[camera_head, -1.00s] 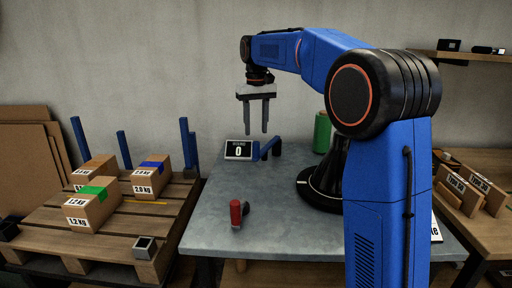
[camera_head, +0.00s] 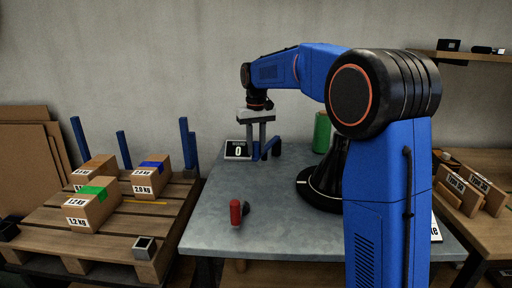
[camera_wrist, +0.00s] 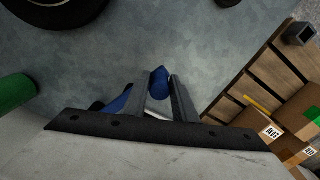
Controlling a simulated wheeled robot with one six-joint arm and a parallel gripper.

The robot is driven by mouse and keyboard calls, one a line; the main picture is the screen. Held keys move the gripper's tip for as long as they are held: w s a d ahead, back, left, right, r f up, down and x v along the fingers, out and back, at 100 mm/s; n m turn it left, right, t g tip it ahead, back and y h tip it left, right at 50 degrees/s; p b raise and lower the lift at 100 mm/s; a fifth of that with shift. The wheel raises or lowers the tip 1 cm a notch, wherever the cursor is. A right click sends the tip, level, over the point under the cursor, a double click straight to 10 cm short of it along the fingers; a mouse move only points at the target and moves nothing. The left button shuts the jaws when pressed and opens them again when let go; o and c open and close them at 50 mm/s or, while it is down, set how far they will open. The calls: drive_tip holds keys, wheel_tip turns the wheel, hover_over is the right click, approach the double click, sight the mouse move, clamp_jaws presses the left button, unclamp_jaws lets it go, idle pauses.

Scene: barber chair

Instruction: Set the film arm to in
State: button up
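The blue lever (camera_head: 271,149), which I take for the film arm, stands at the back of the grey table, just right of a small display reading 0 (camera_head: 238,150). My gripper (camera_head: 256,158) points down at it, with its fingers lowered beside the lever's left part. More blue of the lever lies left of the left finger, partly hidden.
A green roll (camera_head: 322,132) stands behind my arm's base. A red tool (camera_head: 236,212) lies at the table's front left. A pallet (camera_head: 104,240) with several boxes and blue posts is on the left. The table's middle is clear.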

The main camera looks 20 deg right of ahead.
clamp_jaws()
drive_tip(key=shift+d, duration=0.1)
drive_tip(key=s+d+n, duration=0.5)
drive_tip(key=d+n, duration=0.1)
drive_tip(key=d, duration=0.6)
drive_tip(key=shift+d, duration=0.4)
drive_tip(key=shift+r, duration=0.1)
drive_tip(key=o, duration=0.5)
unclamp_jaws()
drive_tip(key=shift+d, duration=0.15)
drive_tip(key=shift+o, duration=0.2)
